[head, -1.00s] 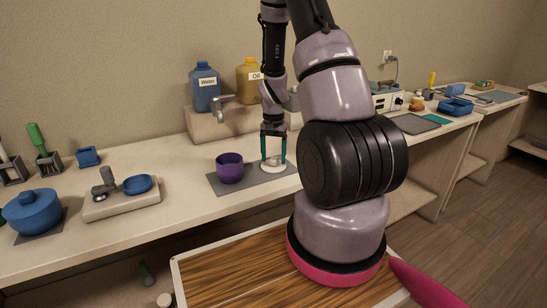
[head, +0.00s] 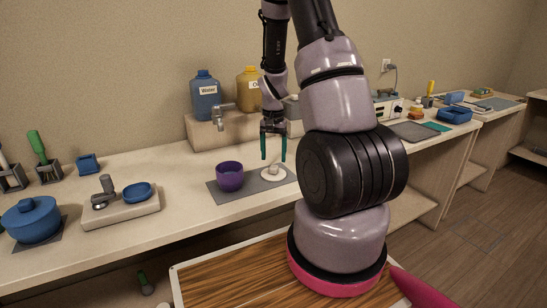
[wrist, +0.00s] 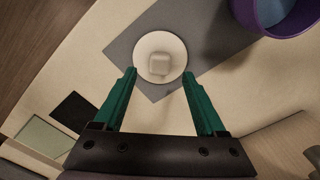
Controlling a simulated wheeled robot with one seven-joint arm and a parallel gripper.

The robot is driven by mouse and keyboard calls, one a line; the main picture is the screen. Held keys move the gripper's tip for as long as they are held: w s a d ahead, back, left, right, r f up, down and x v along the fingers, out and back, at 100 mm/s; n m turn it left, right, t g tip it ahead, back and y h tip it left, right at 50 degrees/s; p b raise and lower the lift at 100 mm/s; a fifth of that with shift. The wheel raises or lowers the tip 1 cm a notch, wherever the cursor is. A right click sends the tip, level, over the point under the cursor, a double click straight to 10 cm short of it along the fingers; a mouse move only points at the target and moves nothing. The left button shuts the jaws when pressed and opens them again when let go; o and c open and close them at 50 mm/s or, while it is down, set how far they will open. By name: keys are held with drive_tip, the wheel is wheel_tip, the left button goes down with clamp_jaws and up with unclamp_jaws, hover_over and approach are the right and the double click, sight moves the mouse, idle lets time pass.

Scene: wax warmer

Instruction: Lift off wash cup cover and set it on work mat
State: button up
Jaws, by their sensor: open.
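The wash cup cover (head: 272,174) is a round off-white disc with a knob on top. It lies flat on the grey work mat (head: 222,190), to the right of the purple wash cup (head: 229,177), which stands uncovered on the same mat. In the wrist view the cover (wrist: 173,46) shows whole beyond the fingertips, with its squarish knob in the middle. My gripper (head: 273,158) has two teal fingers, open and empty, just above the cover and apart from it. In the wrist view the gripper (wrist: 159,76) has nothing between its fingers.
A faucet (head: 219,113) and the blue Water jug (head: 205,98) stand behind the mat. A blue lidded pot (head: 32,221) and a small scale-like block with a blue dish (head: 138,192) are at left. Counter between them and the mat is clear.

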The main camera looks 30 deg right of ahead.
drive_tip(key=shift+r, duration=1.8)
wheel_tip(320, 180, up, 11)
drive_tip(key=shift+f, duration=0.1)
drive_tip(key=s+a+r+n+t+y, duration=0.1)
drive_tip(key=s+a+r+n+t, duration=0.1)
drive_tip(key=s+a+r, duration=0.4)
drive_tip(key=s+a+r+n+t+y, duration=0.1)
drive_tip(key=s+a+r+t, duration=0.4)
drive_tip(key=s+r, duration=0.8)
drive_tip(key=shift+s+a+r+n, duration=0.15)
drive_tip(key=shift+s+a+n, duration=0.25)
drive_tip(key=shift+a, duration=0.8)
